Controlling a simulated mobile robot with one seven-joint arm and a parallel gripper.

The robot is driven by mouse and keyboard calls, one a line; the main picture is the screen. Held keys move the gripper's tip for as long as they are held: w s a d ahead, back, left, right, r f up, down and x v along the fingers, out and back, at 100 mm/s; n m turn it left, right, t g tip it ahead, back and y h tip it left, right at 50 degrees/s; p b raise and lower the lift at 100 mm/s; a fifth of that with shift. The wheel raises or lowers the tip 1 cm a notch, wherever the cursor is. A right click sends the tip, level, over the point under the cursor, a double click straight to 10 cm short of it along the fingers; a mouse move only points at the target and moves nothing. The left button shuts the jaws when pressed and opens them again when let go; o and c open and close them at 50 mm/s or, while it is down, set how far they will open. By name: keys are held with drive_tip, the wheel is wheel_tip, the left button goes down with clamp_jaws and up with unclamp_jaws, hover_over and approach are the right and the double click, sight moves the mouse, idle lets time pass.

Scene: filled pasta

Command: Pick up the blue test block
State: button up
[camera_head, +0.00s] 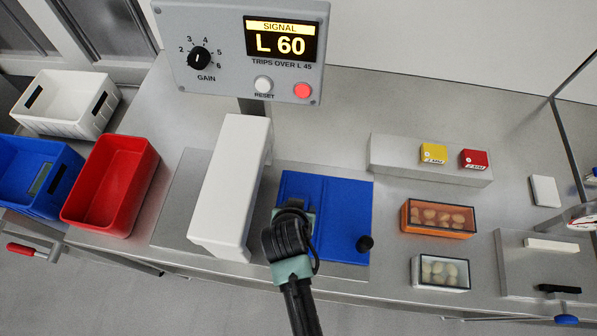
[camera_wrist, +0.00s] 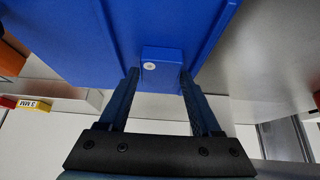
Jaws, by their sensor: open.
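The blue test block (camera_wrist: 162,64) with a small white dot shows in the wrist view, against a larger blue surface. My gripper (camera_wrist: 161,76) is open, with one dark blue finger on each side of the block. I cannot tell whether the fingers touch it. In the head view my gripper (camera_head: 290,212) is over the left part of the blue belt plate (camera_head: 338,205), beside the white housing. The block is not made out there; my gripper and wrist cover that spot.
The white housing (camera_head: 230,185) stands close left of my gripper. A black knob (camera_head: 364,243) is at the plate's front right. Yellow (camera_head: 433,153) and red (camera_head: 473,159) blocks sit on a grey ledge (camera_head: 390,160). The sign panel (camera_head: 240,45) reads L 60. A red bin (camera_head: 110,185) is left.

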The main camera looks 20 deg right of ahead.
drive_tip(key=shift+w+d+f, duration=0.1)
drive_tip(key=shift+f, duration=0.1)
drive_tip(key=shift+c, duration=0.3)
clamp_jaws()
drive_tip(key=shift+r, duration=0.1)
